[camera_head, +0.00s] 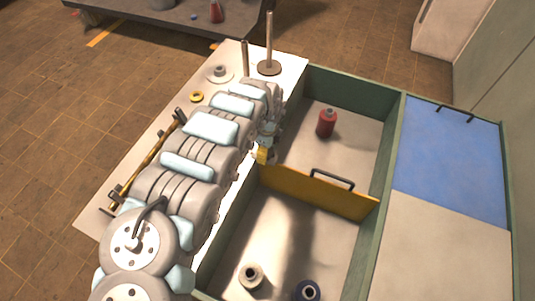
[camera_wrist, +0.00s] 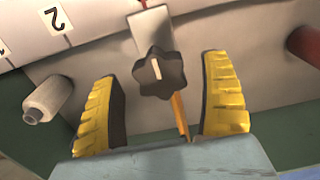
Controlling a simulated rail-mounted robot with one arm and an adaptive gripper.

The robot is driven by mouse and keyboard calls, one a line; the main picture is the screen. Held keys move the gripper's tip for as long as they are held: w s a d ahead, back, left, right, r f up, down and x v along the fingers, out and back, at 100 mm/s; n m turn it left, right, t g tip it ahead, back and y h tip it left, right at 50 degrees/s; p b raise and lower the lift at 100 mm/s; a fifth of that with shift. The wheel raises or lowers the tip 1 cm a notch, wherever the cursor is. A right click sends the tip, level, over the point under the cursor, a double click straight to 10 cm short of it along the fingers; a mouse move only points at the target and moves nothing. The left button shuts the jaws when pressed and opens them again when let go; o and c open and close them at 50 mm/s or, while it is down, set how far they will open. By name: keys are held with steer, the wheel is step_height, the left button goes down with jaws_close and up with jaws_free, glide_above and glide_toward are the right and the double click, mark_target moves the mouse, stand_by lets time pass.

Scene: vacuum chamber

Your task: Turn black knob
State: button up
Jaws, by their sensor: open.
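In the wrist view a black lobed knob (camera_wrist: 158,75) with a white pointer line sits on a light bracket. My gripper (camera_wrist: 162,68) is open, its two yellow ribbed fingers on either side of the knob in the picture. Clear gaps show between the knob and both fingers; I cannot tell how far in front of the fingertips it lies. In the head view my gripper (camera_head: 265,153) is mostly hidden behind my arm, at the left wall of the green-walled box (camera_head: 398,120). The knob is hidden there.
A yellow divider (camera_head: 318,191) with a dark handle crosses the box near my gripper. A red bottle (camera_head: 327,123) stands behind it; a beige cylinder (camera_head: 251,276) and a dark blue one (camera_head: 307,291) stand in front.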

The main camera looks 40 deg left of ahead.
steer(key=shift+f, duration=0.6)
steer(key=shift+c, duration=0.4)
steer(key=c, duration=1.1)
